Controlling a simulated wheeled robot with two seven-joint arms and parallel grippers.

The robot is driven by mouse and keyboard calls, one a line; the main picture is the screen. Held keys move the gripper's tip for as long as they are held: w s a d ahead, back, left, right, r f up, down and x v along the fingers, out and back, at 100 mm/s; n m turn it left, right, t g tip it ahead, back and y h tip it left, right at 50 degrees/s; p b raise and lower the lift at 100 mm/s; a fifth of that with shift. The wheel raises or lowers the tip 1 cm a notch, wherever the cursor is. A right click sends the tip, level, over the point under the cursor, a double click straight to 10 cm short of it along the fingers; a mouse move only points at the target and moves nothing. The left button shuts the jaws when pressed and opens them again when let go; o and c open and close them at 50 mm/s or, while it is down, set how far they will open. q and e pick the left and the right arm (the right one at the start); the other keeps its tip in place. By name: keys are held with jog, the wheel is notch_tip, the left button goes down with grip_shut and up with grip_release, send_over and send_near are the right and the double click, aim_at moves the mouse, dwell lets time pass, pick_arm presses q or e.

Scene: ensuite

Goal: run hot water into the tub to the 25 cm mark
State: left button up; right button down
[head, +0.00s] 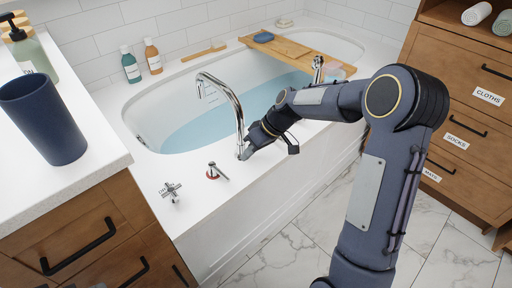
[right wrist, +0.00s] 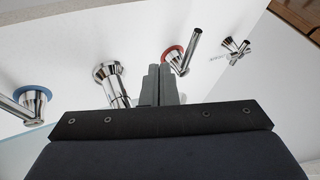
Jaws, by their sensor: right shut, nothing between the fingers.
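The white tub (head: 130,106) holds pale blue water (head: 205,128). A chrome spout (head: 236,105) arches over it from the near rim; I see no stream from it. The red-ringed lever tap (head: 213,172) stands on the rim left of the spout; it also shows in the right wrist view (right wrist: 183,55). A blue-ringed lever tap (right wrist: 32,102) is on the spout's other side, hidden behind my gripper in the head view. My right gripper (head: 243,154) is shut and empty by the spout's base, its fingertips (right wrist: 160,70) between spout and red-ringed tap. I cannot read any depth mark.
A chrome cross handle (head: 170,191) stands farther left on the rim. A wooden board (head: 285,47) spans the tub's far part. Two bottles (head: 131,65) stand on the back ledge. A counter with a dark blue cup (head: 45,120) is at left, labelled drawers (head: 470,100) at right.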

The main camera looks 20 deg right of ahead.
jog(key=x, duration=0.3)
jog(key=shift+s+a+f+b, duration=0.1)
jog(key=shift+a+f+b, duration=0.1)
jog(key=shift+a+b, duration=0.15)
jog(key=shift+s+a+f, duration=0.1)
jog(key=shift+s+a, duration=0.15)
jog(key=shift+a, duration=0.25)
jog(key=shift+s+a, duration=0.2)
jog(key=shift+a, duration=0.3)
jog(key=shift+s+a, duration=0.2)
jog(key=shift+a, duration=0.25)
jog(key=shift+a, duration=0.15)
